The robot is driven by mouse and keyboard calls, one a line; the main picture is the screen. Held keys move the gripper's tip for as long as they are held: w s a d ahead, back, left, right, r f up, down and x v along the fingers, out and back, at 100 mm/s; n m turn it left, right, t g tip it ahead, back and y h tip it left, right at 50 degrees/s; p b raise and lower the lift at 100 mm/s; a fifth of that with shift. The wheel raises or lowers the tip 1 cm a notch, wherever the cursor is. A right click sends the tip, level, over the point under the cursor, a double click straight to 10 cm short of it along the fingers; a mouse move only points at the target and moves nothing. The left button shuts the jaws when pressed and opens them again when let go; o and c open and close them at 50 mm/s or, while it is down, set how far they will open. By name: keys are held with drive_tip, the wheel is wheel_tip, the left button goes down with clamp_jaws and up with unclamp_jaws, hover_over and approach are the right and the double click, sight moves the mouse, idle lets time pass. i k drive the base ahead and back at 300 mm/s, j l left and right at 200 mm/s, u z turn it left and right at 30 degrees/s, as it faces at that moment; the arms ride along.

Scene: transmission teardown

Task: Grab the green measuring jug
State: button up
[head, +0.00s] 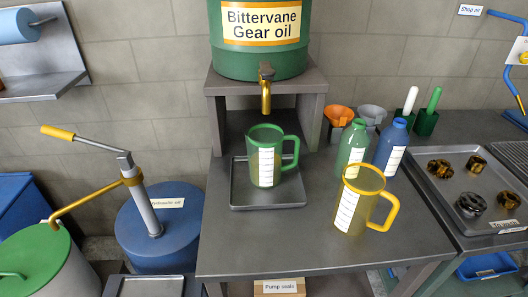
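The green measuring jug (266,157) stands upright on a grey drip tray (240,192), below the brass tap (265,92) of the gear oil barrel. It has a white scale on its front and its handle (291,153) points right. My gripper is not in view.
A yellow measuring jug (359,199) stands front right of the green one, handle to the right. Green (352,147) and blue (390,148) bottles stand behind it. The green barrel (259,50) rests on a grey stand (310,110). The bench's front left (240,245) is clear.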

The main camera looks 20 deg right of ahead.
sight(274, 157)
drive_tip(key=k+l+u, duration=0.2)
drive_tip(key=l, duration=0.4)
drive_tip(key=k+l+u, duration=0.2)
drive_tip(key=l, duration=0.35)
drive_tip(key=k+l+u, duration=0.2)
drive_tip(key=k+l, duration=0.15)
drive_tip(key=l, duration=0.2)
drive_tip(key=k+l+u, duration=0.2)
drive_tip(key=l, duration=0.3)
drive_tip(key=k+l+u, duration=0.15)
drive_tip(key=k+l, duration=0.25)
drive_tip(key=i, duration=0.95)
